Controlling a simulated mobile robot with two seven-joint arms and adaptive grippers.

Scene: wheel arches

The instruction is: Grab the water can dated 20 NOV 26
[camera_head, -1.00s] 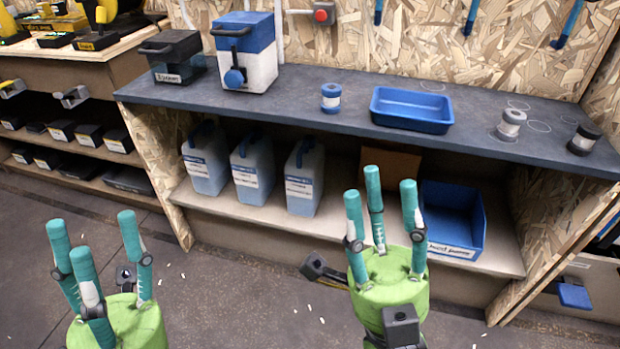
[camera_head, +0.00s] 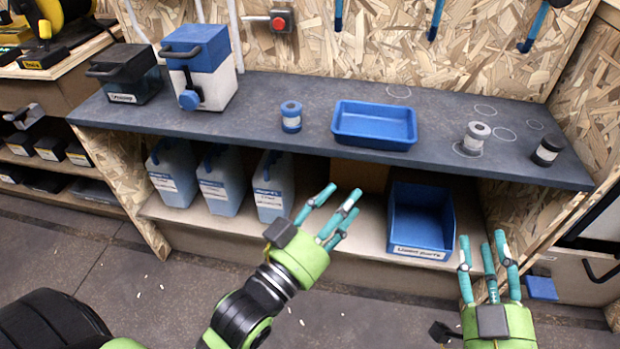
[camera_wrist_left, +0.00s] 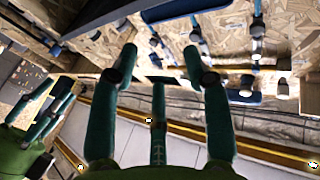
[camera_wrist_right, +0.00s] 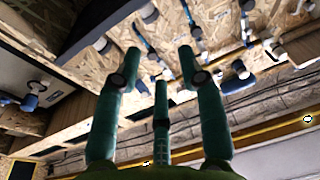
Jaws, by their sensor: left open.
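Three translucent pale-blue water cans with white labels stand upright in a row on the lower shelf: the left can (camera_head: 173,174), the middle can (camera_head: 221,186) and the right can (camera_head: 273,188). Their label dates are too small to read. My left gripper (camera_head: 336,205) is open and empty, in front of the shelf and to the right of the right can, its fingers pointing up and right. It also shows in its wrist view (camera_wrist_left: 162,75). My right gripper (camera_head: 488,255) is open and empty at the lower right; its fingers show in its wrist view (camera_wrist_right: 160,70).
A blue bin (camera_head: 421,218) stands on the lower shelf right of the cans, with a brown box (camera_head: 360,176) behind. The dark worktop (camera_head: 255,105) overhangs the cans and carries a blue tray (camera_head: 374,125), a blue-and-white dispenser (camera_head: 199,68) and small cylinders. Floor is open in front.

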